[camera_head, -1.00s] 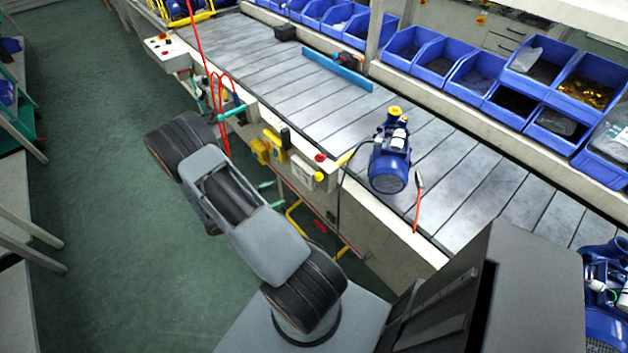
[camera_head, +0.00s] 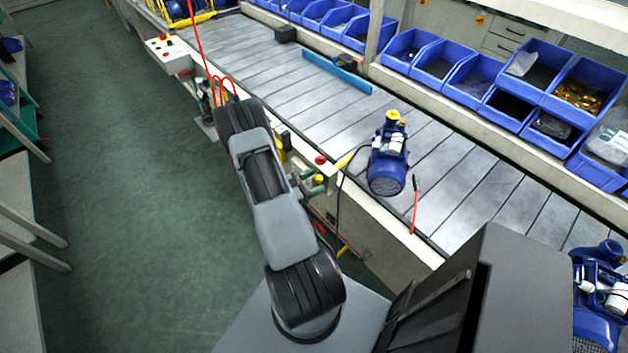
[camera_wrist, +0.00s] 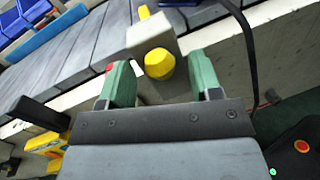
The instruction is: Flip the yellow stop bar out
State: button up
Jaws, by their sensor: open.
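The yellow stop bar (camera_head: 345,160) sits at the conveyor's near edge, left of a blue pump (camera_head: 389,158). In the wrist view a short part of the bar (camera_wrist: 144,11) shows above a light grey block, cut by the top edge. A yellow knob (camera_wrist: 159,65) is on the block's face towards me. My gripper (camera_wrist: 161,62) is open, with its green fingers either side of the knob in the picture. I cannot tell whether they touch it. In the head view my gripper (camera_head: 313,184) is partly hidden by my arm, low at the line's side.
A black cable (camera_wrist: 246,50) hangs right of the gripper. A red button (camera_head: 320,160) is on the line's edge beside the bar. Yellow boxes (camera_wrist: 47,142) are at left. Blue bins (camera_head: 470,75) line the far side. The floor at left is clear.

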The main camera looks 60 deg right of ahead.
jog(key=shift+s+d, duration=0.1)
jog(key=shift+d, duration=0.05)
grip_shut()
dwell(0.5)
